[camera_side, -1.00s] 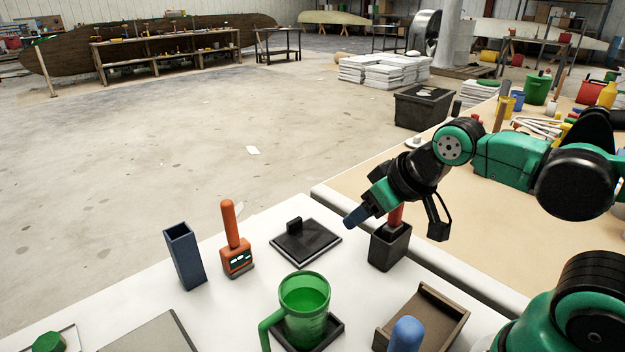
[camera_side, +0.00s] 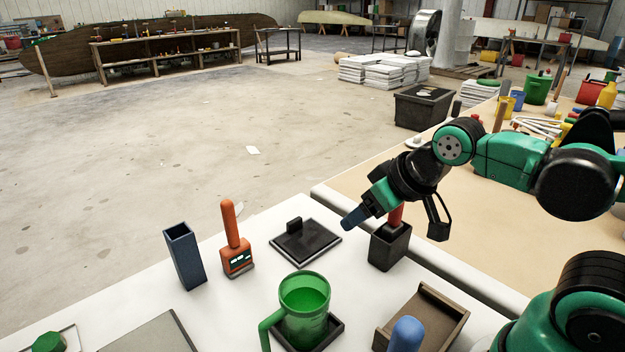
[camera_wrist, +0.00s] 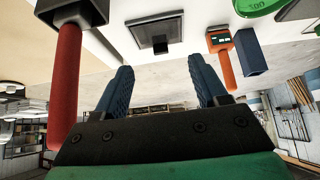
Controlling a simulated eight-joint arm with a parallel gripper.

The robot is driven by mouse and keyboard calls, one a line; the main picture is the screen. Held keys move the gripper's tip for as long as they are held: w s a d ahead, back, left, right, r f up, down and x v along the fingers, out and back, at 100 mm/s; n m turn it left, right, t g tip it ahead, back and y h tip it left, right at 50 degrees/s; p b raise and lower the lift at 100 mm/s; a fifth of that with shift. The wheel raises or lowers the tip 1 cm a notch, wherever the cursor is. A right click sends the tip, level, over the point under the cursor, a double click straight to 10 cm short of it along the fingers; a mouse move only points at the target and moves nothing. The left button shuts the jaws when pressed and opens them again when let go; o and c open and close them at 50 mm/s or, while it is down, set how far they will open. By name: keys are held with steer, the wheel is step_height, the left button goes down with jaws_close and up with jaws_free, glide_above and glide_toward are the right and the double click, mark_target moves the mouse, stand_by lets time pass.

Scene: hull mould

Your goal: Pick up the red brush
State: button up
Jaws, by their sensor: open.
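The red brush (camera_side: 396,214) stands with its handle up in a dark square holder (camera_side: 390,246); its lower part is hidden inside. In the wrist view its red handle (camera_wrist: 66,90) is at the left, outside my fingers, apart from them. My gripper (camera_side: 352,217) is tilted down, just left of the handle in the side view, and partly in front of it. In the wrist view my two blue fingers (camera_wrist: 160,75) are spread with nothing between them.
An orange tool with a small display (camera_side: 236,258) and a blue-grey square container (camera_side: 184,256) stand at left. A black plate with a knob (camera_side: 306,242) lies near the holder. A green mug (camera_side: 305,305) and a brown tray (camera_side: 446,305) are in front.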

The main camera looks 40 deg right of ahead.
step_height(320, 180, up, 12)
steer(key=g, duration=0.7)
glide_above(396, 211)
steer(key=shift+w+d+r, duration=0.15)
steer(key=shift+w+d, duration=0.15)
steer(key=shift+w, duration=0.1)
steer(key=f, duration=0.4)
steer(key=shift+s+d+f, duration=0.1)
steer(key=shift+d+f, duration=0.15)
steer(key=shift+f, duration=3.1)
jaws_close()
